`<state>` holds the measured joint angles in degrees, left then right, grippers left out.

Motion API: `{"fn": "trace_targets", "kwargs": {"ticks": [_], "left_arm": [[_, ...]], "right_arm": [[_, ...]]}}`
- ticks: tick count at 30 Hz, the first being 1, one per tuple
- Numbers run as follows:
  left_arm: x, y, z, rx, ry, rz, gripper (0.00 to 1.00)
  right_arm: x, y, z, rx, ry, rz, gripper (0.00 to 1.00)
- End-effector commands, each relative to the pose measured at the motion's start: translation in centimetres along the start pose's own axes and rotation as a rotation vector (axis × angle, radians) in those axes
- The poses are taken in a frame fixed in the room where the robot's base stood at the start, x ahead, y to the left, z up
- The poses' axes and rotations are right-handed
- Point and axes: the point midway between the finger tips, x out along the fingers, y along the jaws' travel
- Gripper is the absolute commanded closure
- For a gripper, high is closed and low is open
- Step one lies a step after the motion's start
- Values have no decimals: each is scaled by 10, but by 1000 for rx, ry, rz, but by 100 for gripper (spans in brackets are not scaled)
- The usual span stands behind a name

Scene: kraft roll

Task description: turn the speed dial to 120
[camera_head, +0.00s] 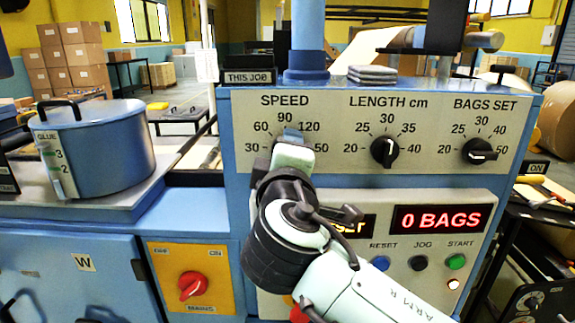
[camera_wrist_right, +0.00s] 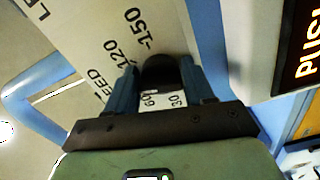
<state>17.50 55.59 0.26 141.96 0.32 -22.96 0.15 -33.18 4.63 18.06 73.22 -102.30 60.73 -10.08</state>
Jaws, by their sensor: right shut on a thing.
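The speed dial is on the left of the upper panel, under the word SPEED and a scale from 30 to 150. In the head view my right gripper (camera_head: 290,137) covers its knob, so its pointer is hidden. In the right wrist view the black speed dial (camera_wrist_right: 159,72) sits between the two blue fingers, which are shut on it. The printed 120 (camera_head: 309,127) shows just right of the gripper; it also shows in the wrist view. My left gripper is not in view.
The length dial (camera_head: 384,152) and the bags set dial (camera_head: 480,151) are to the right on the same panel. Below are a red display reading 0 BAGS (camera_head: 437,219) and several buttons. A blue glue pot (camera_head: 105,150) stands at left, above a red mains switch (camera_head: 193,286).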

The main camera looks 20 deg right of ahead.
Motion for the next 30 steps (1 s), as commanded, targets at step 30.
{"fn": "trace_targets", "kwargs": {"ticks": [30], "left_arm": [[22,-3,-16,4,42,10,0]], "right_arm": [[0,-4,-1,564,0,-2,78]]}}
